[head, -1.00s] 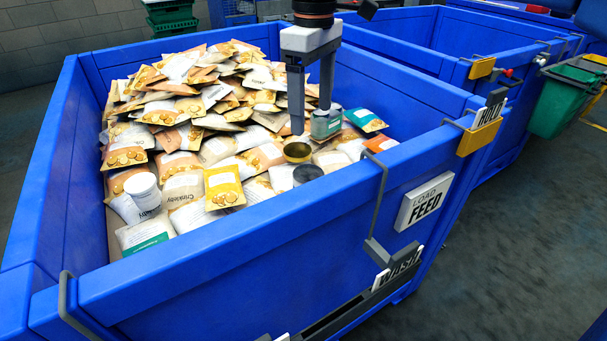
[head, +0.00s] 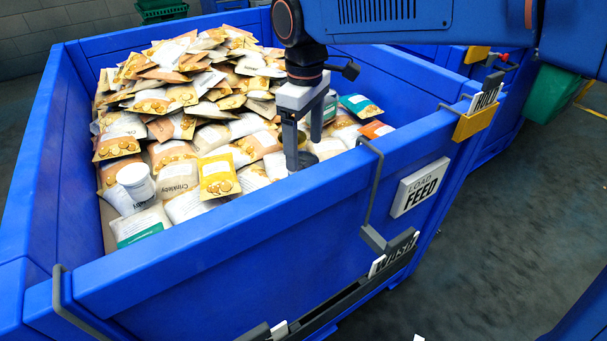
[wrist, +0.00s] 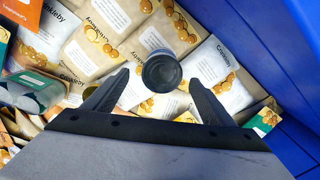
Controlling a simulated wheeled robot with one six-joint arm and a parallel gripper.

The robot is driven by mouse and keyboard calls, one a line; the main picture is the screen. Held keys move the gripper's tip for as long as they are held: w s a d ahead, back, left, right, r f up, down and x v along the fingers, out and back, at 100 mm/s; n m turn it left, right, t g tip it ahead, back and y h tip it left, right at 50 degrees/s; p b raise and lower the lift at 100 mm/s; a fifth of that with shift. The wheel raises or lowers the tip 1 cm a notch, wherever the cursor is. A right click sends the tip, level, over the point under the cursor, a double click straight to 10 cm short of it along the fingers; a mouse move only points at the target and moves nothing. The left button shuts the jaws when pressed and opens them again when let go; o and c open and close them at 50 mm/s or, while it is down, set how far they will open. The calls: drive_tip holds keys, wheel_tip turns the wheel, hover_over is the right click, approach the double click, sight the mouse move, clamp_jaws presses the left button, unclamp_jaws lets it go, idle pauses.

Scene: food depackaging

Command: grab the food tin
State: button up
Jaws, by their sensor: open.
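A round tin with a dark grey top (wrist: 162,72) stands among the pouches in the wrist view. It lies between and just beyond the fingertips of my gripper (wrist: 159,79), with gaps on both sides. In the head view my gripper (head: 304,153) is open, points down into the blue bin, and hides part of the dark-topped tin (head: 306,160). A gold-rimmed tin (wrist: 76,97) shows partly beside the left finger in the wrist view. A white lidded tub (head: 136,182) lies tilted at the bin's front left.
Several food pouches (head: 172,155) fill the blue bin (head: 215,245), heaped highest at the back. A grey-teal package (wrist: 30,91) lies left of my gripper in the wrist view. The bin's front wall stands close to my gripper.

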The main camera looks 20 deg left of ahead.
sight(303, 161)
drive_tip(key=shift+s+f, duration=0.2)
drive_tip(key=shift+f, duration=2.35)
drive_tip(key=c, duration=1.4)
drive_tip(key=shift+r, duration=0.1)
